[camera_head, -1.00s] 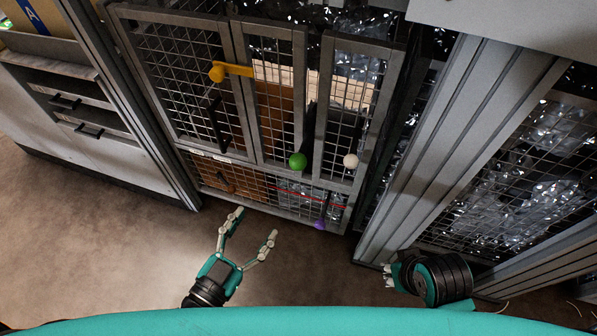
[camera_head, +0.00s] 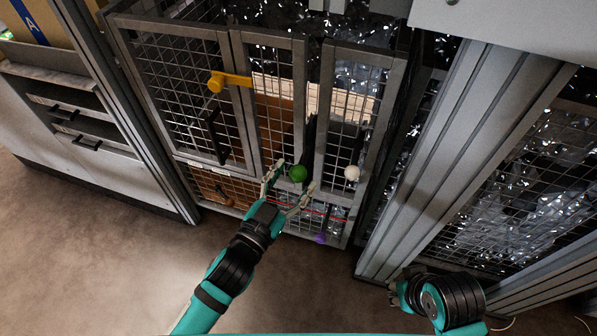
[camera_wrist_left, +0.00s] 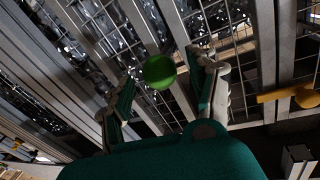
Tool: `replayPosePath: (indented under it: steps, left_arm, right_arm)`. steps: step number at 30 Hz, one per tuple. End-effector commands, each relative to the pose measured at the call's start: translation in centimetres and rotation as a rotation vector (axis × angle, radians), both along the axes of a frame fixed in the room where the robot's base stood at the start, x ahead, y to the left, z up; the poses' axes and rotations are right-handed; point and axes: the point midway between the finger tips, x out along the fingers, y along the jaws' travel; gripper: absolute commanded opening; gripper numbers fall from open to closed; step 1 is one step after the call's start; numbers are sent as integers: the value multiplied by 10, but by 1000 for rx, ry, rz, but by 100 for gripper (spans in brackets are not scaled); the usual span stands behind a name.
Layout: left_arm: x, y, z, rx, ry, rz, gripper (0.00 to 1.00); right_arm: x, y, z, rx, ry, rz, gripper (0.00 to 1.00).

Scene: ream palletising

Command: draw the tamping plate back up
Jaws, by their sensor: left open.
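A green ball knob (camera_head: 298,173) sits on a dark lever in the gap between two mesh door panels. My left gripper (camera_head: 289,181) is open, with one finger on each side of the green knob. In the left wrist view the green knob (camera_wrist_left: 159,72) shows between the spread fingers, not gripped; whether a finger touches it I cannot tell. I cannot make out the tamping plate behind the mesh. My right gripper (camera_head: 396,292) is low at the right, mostly hidden by its own wrist.
A white knob (camera_head: 351,173) is right of the green one, a purple knob (camera_head: 320,238) below. A yellow handle (camera_head: 229,80) juts from the mesh cage (camera_head: 180,32). A grey post (camera_head: 450,150) stands right; the floor (camera_head: 110,260) in front is clear.

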Motion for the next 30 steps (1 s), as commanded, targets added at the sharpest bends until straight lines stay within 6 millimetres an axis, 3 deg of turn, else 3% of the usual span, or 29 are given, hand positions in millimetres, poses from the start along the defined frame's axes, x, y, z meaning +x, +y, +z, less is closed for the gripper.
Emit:
replayPosePath:
  steps: [6, 17, 30]
  left_arm:
    - [20, -11, 0, -1, 0, 0, 60]
    - [23, -13, 0, -1, 2, 0, 59]
    - [23, -13, 0, 0, 1, 0, 1]
  right_arm:
    - [0, 0, -3, 0, 0, 0, 0]
    - [0, 0, -3, 0, 0, 0, 0]
    - [0, 0, -3, 0, 0, 0, 0]
